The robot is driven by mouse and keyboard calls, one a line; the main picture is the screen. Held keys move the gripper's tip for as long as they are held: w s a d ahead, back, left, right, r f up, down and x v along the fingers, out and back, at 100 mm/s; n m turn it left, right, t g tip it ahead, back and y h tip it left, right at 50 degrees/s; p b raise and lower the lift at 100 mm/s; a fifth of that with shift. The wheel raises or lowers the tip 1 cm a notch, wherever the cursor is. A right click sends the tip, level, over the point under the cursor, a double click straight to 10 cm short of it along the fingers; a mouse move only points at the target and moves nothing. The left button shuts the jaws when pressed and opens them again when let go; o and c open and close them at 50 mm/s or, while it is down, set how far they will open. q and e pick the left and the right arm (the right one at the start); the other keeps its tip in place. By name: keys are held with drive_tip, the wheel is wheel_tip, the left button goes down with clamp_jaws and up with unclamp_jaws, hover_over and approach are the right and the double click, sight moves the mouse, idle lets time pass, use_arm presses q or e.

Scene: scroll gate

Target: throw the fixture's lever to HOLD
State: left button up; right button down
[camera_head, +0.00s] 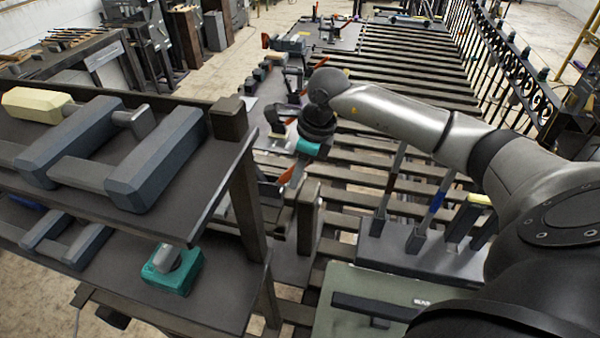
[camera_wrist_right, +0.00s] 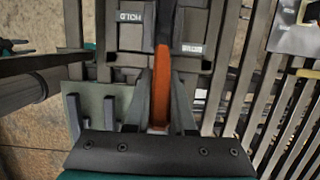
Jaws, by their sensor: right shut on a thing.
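My right gripper (camera_wrist_right: 161,100) is shut on the orange grip of the lever (camera_wrist_right: 162,80) in the right wrist view. The lever's dark shaft runs up between two dark plates of the fixture (camera_wrist_right: 133,40). The left plate carries the label HOLD (camera_wrist_right: 130,17); the right plate carries another label (camera_wrist_right: 191,48), too small to read surely. The lever stands between the two labels, closer to the right one. In the head view the right gripper (camera_head: 285,178) is beyond the shelf, with the orange grip (camera_head: 292,174) at its fingers. My left gripper is not in view.
A dark two-level shelf (camera_head: 228,190) with grey blocks (camera_head: 155,160) and a teal block (camera_head: 172,270) stands left. A slatted bench (camera_head: 400,70) stretches back. A rack of upright tools (camera_head: 415,245) and a pale green panel (camera_head: 340,300) lie right and in front.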

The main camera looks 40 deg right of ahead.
sight(286, 172)
drive_tip(key=shift+w+a+r+g+h+p, duration=0.5)
drive_tip(key=shift+w+r+g+h, duration=0.2)
drive_tip(key=shift+g+h, duration=0.25)
drive_tip(key=shift+w+a+r+g+h+b, duration=0.15)
drive_tip(key=shift+w+a+g+h, duration=0.1)
drive_tip(key=shift+g+h, duration=0.3)
drive_tip(key=shift+w+a+r+g+h+b, duration=0.2)
drive_tip(key=shift+g+h, duration=0.1)
drive_tip(key=shift+g, duration=0.3)
drive_tip(key=c, duration=0.8)
unclamp_jaws()
drive_tip(key=shift+f, duration=0.1)
drive_tip(key=shift+o, duration=0.2)
drive_tip(key=v, duration=1.5)
